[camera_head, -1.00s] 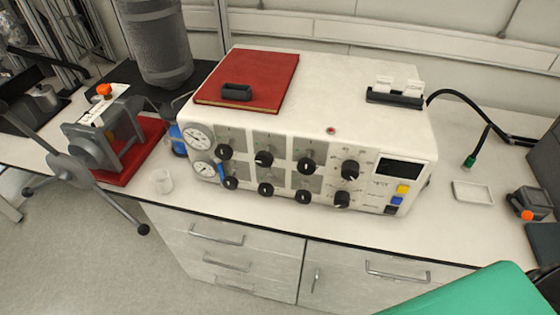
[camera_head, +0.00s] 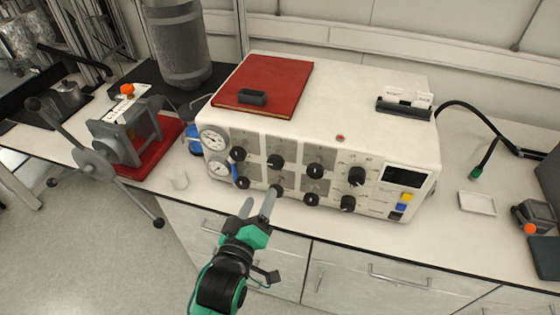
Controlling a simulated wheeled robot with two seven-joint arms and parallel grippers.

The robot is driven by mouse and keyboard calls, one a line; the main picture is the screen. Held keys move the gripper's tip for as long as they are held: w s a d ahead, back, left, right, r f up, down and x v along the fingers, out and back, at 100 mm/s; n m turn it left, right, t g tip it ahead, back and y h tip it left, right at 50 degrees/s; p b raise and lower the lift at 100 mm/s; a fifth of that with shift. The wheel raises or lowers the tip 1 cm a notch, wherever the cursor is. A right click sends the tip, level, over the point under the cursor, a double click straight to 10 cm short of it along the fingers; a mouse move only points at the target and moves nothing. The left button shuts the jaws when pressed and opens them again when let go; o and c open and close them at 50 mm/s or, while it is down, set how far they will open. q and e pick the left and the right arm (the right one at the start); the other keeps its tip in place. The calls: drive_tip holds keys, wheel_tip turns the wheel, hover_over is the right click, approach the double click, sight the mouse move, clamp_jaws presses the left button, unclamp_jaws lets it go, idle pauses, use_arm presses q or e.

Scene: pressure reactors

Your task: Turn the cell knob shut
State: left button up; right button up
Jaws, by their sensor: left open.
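The white control box (camera_head: 375,125) stands on the bench with two rows of black knobs on its front. The upper row includes a left knob (camera_head: 238,154), a second knob (camera_head: 275,161) and a third knob (camera_head: 315,170); a larger knob (camera_head: 356,176) is at the right. Lower knobs include one at the left (camera_head: 242,183) and one further right (camera_head: 311,199). I cannot tell which is the cell knob. My left gripper (camera_head: 258,205) is open and empty, in front of the lower row, its fingers partly covering a lower knob (camera_head: 277,190). My right gripper is not in view.
A red book (camera_head: 275,80) lies on the box. Two gauges (camera_head: 213,139) sit at its left end. A grey press with long handles (camera_head: 120,145) stands left on a red base.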

sight(274, 165)
use_arm(q)
drive_tip(key=p+x, duration=0.3)
drive_tip(key=x, duration=0.9)
drive_tip(key=shift+w, duration=0.1)
drive_tip(key=shift+w+d+f+p, duration=0.15)
drive_tip(key=shift+w+p, duration=0.15)
drive_tip(key=shift+w, duration=0.15)
drive_tip(key=c, duration=1)
drive_tip(key=shift+o, duration=0.2)
